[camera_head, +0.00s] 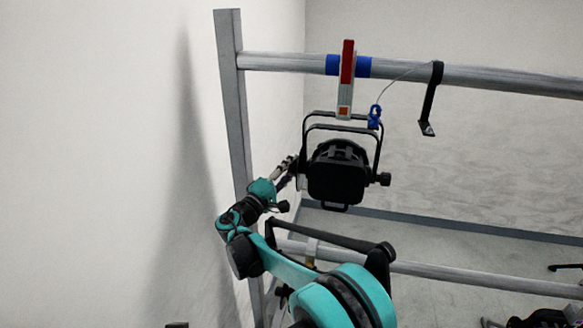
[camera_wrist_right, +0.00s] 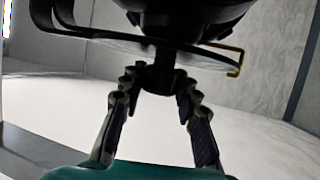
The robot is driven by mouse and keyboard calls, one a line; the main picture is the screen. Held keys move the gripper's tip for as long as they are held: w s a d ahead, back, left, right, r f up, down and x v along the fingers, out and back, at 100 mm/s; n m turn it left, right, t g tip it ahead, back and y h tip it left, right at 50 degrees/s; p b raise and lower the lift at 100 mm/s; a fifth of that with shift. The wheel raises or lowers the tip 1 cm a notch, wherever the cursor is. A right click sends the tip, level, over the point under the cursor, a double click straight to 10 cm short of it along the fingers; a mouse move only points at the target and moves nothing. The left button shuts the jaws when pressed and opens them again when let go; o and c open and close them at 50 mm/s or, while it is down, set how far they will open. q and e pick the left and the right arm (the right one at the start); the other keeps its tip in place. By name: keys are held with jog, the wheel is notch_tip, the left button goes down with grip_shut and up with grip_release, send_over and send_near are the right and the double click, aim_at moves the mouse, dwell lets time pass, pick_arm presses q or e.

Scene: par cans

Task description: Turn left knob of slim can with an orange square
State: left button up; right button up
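The slim can (camera_head: 338,172) is black and hangs in its yoke from the upper bar. A small orange square (camera_head: 344,111) is on the pale lower part of the red-and-white piece above it. Its right knob (camera_head: 384,179) stands free. My right gripper (camera_head: 286,170) is at the can's left side in the head view, and the left knob is mostly hidden there. In the wrist view the left knob (camera_wrist_right: 160,80) is between the fingertips of the right gripper (camera_wrist_right: 159,85), which appear to touch it on both sides. My left gripper is not in view.
The upper bar (camera_head: 480,78) runs from the grey post (camera_head: 230,110) to the right. A blue clip (camera_head: 375,117) on a cable and an empty black hook (camera_head: 430,100) hang beside the can. A lower bar (camera_head: 450,276) crosses below. A white wall (camera_head: 100,150) is at the left.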

jog(key=shift+c, duration=1.3)
jog(key=shift+r, duration=0.1)
jog(key=n+g+y+p, duration=0.1)
jog(key=g+y+p, duration=0.1)
jog(key=shift+r+p, duration=0.15)
jog(key=shift+p, duration=0.15)
jog(key=n+g+y+p, duration=0.1)
jog(key=g+y+p, duration=0.1)
jog(key=g+p, duration=0.2)
jog(key=shift+n+y+p, duration=0.3)
jog(key=shift+n+y, duration=0.1)
jog(key=n+g+y+p, duration=0.1)
jog(key=g+y+p, duration=0.1)
jog(key=g+p, duration=0.2)
jog(key=shift+g+p, duration=0.3)
jog(key=shift+p, duration=0.1)
jog(key=shift+f+n+g+y+p, duration=0.2)
jog(key=shift+n+g+y+p, duration=0.3)
jog(key=shift+g+p, duration=0.8)
